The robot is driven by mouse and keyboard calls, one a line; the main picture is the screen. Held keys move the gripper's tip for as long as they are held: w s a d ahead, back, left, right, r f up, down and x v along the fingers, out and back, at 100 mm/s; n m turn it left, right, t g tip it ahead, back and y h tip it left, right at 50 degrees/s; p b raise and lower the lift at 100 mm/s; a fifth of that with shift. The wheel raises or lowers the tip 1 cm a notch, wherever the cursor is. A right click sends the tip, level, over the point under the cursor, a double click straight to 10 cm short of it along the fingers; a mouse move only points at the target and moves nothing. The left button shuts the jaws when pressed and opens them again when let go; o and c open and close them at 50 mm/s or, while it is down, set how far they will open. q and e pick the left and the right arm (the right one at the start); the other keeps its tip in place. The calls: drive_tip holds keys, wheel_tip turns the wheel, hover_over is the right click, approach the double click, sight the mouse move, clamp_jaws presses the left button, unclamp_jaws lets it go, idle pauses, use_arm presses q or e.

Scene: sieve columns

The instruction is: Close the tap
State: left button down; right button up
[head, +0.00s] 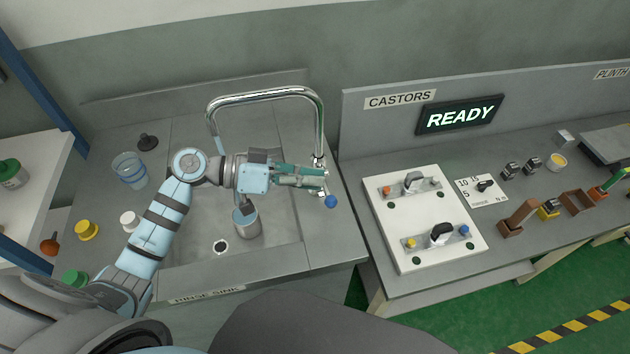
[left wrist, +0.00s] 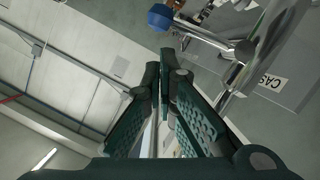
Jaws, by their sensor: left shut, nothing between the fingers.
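The chrome tap (head: 268,92) arches over the sink (head: 277,225) in the head view. Its lever ends in a blue knob (head: 331,201), at the foot of the tap's right leg. A pale bluish streak hangs below the spout; I cannot tell whether it is water. My left gripper (head: 324,173) is shut and empty, its tips close to the lever just behind the knob. In the left wrist view the shut fingertips (left wrist: 164,76) are apart from the lever (left wrist: 205,36) and blue knob (left wrist: 160,17), with the chrome post (left wrist: 258,55) to the right. My right gripper is not in view.
A metal beaker (head: 248,223) stands in the sink under my left forearm. A clear jug (head: 130,170), a black stopper (head: 148,142) and several coloured caps lie left of the sink.

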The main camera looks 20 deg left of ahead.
use_arm(q)
drive_tip(key=shift+s+d+f, duration=0.35)
drive_tip(key=shift+d+f, duration=0.15)
drive_tip(key=shift+f, duration=0.1)
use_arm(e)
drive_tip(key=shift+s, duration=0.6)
